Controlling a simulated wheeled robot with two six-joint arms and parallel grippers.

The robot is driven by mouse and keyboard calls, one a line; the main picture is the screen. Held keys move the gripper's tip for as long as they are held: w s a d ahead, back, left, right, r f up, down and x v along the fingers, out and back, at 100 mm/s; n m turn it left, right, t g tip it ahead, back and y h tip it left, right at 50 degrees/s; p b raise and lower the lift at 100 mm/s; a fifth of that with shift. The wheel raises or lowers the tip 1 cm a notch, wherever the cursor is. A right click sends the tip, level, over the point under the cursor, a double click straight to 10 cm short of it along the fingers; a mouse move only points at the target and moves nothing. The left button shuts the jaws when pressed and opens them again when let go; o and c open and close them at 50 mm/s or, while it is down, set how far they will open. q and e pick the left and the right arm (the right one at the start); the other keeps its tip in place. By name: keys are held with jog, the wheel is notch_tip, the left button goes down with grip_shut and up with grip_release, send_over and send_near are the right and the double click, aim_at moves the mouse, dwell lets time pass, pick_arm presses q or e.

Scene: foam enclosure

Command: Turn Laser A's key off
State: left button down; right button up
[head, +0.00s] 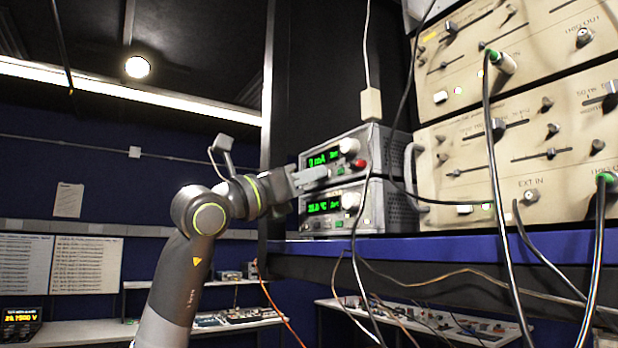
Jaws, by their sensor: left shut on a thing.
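Two grey instrument units with green displays are stacked on the blue-edged shelf. The upper unit (376,150) has a white knob and a red button; the lower unit (374,208) has a similar knob. I cannot read a label that says which is Laser A. My left gripper (318,174) reaches in from the left to the lower left front of the upper unit. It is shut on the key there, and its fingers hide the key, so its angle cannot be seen. My right gripper is out of view.
Beige rack modules (520,130) with black cables (493,160) fill the right side. Open room lies to the left.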

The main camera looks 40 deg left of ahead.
pick_arm(q)
jog(key=shift+w+f, duration=0.1)
jog(key=shift+f, duration=0.05)
jog(key=c, duration=1.6)
grip_release()
jog(key=b+v, duration=1)
jog(key=v, duration=0.7)
jog(key=shift+s, duration=0.25)
jog(key=shift+a, duration=0.1)
